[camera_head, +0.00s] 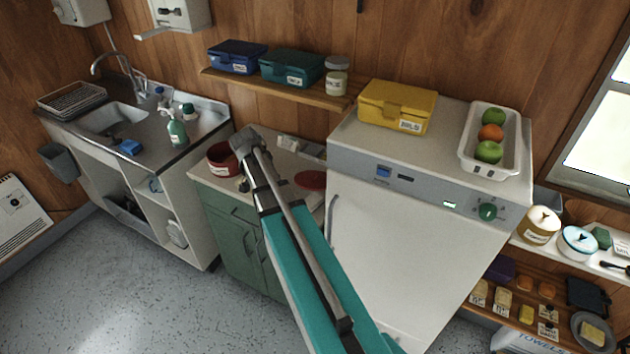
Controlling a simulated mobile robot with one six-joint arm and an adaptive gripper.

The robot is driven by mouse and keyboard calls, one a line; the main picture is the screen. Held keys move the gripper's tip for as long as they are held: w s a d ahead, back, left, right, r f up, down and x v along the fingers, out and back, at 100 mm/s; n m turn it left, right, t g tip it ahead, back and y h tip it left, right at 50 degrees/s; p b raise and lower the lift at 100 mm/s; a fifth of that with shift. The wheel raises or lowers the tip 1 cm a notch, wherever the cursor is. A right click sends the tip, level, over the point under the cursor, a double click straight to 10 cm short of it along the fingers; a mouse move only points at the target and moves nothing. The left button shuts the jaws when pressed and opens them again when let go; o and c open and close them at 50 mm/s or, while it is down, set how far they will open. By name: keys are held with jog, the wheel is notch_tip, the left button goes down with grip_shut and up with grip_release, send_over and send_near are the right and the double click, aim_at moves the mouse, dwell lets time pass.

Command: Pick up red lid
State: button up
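A flat, round red lid (312,181) lies on the pale top of the green cabinet, close to the left side of the white appliance. An open red pot (222,159) with a pale label stands on the same top, farther left. My arm reaches up from the bottom and crosses in front of the cabinet. Its grey end joint is beside the pot, left of the lid and apart from it in the picture. My gripper (243,182) seems to be the small dark part below that joint, mostly hidden by the arm. Its fingers cannot be made out.
The white appliance (415,230) rises above the cabinet top (280,158) right of the lid, bearing a yellow box (396,106) and a fruit tray (464,155). A wall shelf (300,94) with boxes and jars hangs above. A sink unit (172,151) stands left.

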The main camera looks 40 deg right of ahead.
jog(key=w+d+m+h, duration=0.1)
jog(key=d+m, duration=0.1)
jog(key=d, duration=0.4)
jog(key=w+d+r+m, duration=0.1)
jog(key=w+d+m, duration=0.1)
jog(key=d, duration=0.4)
jog(key=shift+d+m+h, duration=0.15)
jog(key=shift+m+h, duration=0.25)
jog(key=shift+m, duration=0.3)
jog(key=b, duration=0.8)
send_over(313, 175)
jog(key=a, duration=0.3)
jog(key=shift+f, duration=3.65)
jog(key=shift+f, duration=0.1)
jog(key=shift+b+x, duration=2)
jog(key=shift+x, duration=0.55)
jog(key=shift+d, duration=0.1)
